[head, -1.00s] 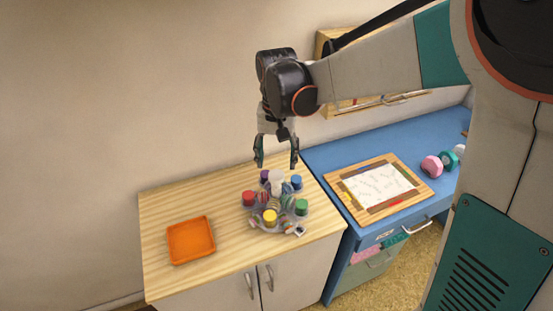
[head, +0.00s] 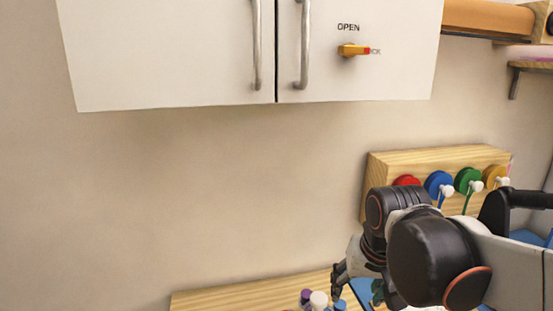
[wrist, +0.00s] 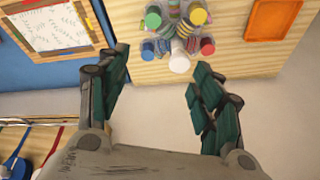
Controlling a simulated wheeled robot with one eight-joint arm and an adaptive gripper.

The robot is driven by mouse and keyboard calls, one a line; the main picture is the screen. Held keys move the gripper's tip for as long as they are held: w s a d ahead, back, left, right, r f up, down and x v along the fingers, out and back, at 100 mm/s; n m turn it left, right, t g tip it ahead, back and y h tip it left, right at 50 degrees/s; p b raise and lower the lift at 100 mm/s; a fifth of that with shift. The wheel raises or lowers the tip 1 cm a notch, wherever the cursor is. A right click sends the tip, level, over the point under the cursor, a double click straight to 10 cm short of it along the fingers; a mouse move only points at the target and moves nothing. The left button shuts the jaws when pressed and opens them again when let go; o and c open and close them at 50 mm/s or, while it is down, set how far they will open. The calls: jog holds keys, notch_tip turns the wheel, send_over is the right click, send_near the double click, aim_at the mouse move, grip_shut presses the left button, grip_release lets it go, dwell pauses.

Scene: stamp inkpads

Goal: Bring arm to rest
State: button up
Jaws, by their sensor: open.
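My gripper (head: 358,288) is low at the right of the head view, partly cut off by the lower edge. In the wrist view my gripper (wrist: 160,80) is open, its two green-padded fingers spread wide with nothing between them. A cluster of coloured round pots around a white-topped post, a stamp inkpad carousel (wrist: 180,62), stands on the wooden counter (wrist: 235,62) beyond the fingertips, apart from them. In the head view only the top of the carousel (head: 318,299) shows at the bottom edge.
A white wall cabinet (head: 165,50) hangs above. A wooden rack (head: 440,160) with coloured discs is behind my arm at right. In the wrist view are an orange tray (wrist: 272,18) and a framed paper board (wrist: 92,20) on the blue desk (wrist: 65,72). The wall left of my arm is clear.

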jog(key=s+d+n+t, duration=0.1)
jog(key=s+d+t, duration=0.2)
jog(key=s, duration=0.6)
jog(key=shift+s+d+f+t, duration=0.2)
jog(key=shift+d+f+t, duration=0.05)
jog(key=shift+t, duration=0.05)
dwell(0.6)
